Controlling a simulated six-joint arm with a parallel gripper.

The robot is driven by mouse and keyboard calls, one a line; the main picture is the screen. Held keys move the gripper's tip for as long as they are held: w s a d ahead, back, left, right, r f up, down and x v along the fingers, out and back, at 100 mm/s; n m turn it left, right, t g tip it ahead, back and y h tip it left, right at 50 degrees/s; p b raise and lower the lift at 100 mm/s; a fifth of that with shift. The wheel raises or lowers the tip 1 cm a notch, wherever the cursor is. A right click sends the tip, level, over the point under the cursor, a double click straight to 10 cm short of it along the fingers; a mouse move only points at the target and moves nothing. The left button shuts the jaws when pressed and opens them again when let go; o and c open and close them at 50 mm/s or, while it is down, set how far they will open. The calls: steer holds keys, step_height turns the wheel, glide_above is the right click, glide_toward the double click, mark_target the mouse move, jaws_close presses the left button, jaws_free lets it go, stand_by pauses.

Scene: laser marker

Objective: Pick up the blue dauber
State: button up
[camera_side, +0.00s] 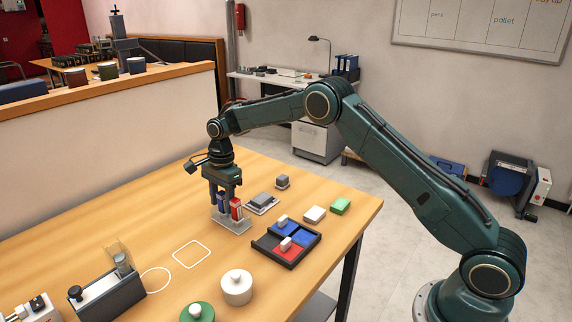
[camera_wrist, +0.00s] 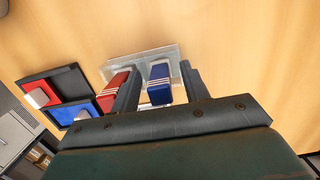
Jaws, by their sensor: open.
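The blue dauber (camera_side: 221,200) stands upright in a clear holder (camera_side: 233,227), and it also shows in the wrist view (camera_wrist: 159,84). A red dauber (camera_side: 236,209) stands beside it in the same holder and shows left of it in the wrist view (camera_wrist: 112,92). My gripper (camera_side: 222,189) is above the holder, pointing down. In the wrist view my gripper (camera_wrist: 159,90) is open, with one finger on each side of the blue dauber. The left finger is in the gap between the two daubers. I cannot tell whether either finger touches the blue dauber.
A black tray (camera_side: 263,246) with blue and red pads and pale-handled blocks lies right of the holder. A white block (camera_side: 314,214) and a green block (camera_side: 340,206) lie beyond it. A white round pot (camera_side: 236,288) stands in front. The table left of the holder is mostly clear.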

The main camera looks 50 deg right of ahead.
jaws_close()
steer(key=shift+r, duration=0.2)
steer(key=shift+r, duration=4.85)
